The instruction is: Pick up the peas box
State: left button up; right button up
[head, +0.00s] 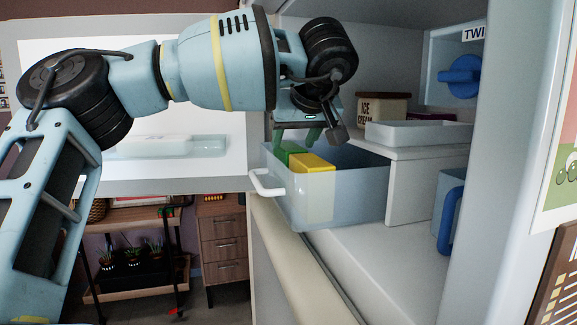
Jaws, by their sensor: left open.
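A green box (291,148), probably the peas box, sits in the pulled-out clear drawer (305,205), near its back left; no label on it can be read. A yellow box (314,162) is right beside it, in front and to the right. My left gripper (297,136) points down just above the green box and is open. Its fingertips are close to the top of the green box; I cannot tell whether they touch. The lower part of the green box is hidden by the yellow box and the drawer wall. My right gripper is not in view.
An ice cream tub (381,109) and a pale tray (410,132) stand on the freezer shelf to the right. A blue-handled drawer (449,212) is at lower right. The drawer's white handle (265,185) sticks out left. The open white door (175,172) stands behind my left arm.

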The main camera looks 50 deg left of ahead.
aim_at(290, 146)
pick_arm(q)
jog(key=x, duration=0.3)
jog(key=shift+w+a+f, duration=0.15)
jog(key=shift+w+a, duration=0.15)
jog(key=shift+a, duration=0.05)
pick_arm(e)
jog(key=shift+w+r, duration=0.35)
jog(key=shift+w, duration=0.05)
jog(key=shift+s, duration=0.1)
pick_arm(q)
jog(key=shift+c, duration=0.5)
jog(key=c, duration=0.8)
jog(key=shift+c, duration=0.2)
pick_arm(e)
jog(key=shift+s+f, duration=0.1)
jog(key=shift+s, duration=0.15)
